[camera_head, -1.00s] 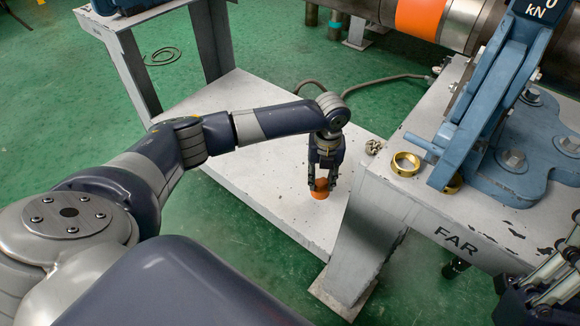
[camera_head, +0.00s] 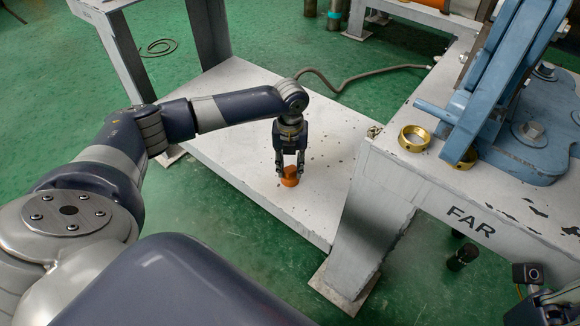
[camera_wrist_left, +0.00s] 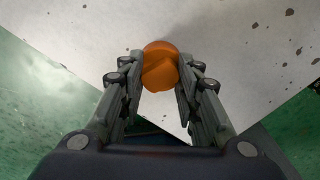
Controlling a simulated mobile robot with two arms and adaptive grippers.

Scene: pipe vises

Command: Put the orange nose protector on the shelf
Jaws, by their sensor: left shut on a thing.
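The orange nose protector (camera_head: 290,177) is a small round orange piece between the fingertips of my left gripper (camera_head: 290,168). In the left wrist view, the protector (camera_wrist_left: 160,62) sits between the two fingers of my left gripper (camera_wrist_left: 160,82), which are shut on it. The gripper points down over the low white shelf (camera_head: 245,150). The protector is at or just above the shelf surface; I cannot tell whether it touches. The shelf (camera_wrist_left: 230,50) fills the upper part of the wrist view. My right gripper's fingers are not in view.
The bench marked FAR (camera_head: 430,190) stands right of the shelf, its leg (camera_head: 365,240) near the gripper. A brass ring (camera_head: 414,138) and a blue vise (camera_head: 500,85) are on it. A grey hose (camera_head: 340,85) lies behind. The shelf around the gripper is clear.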

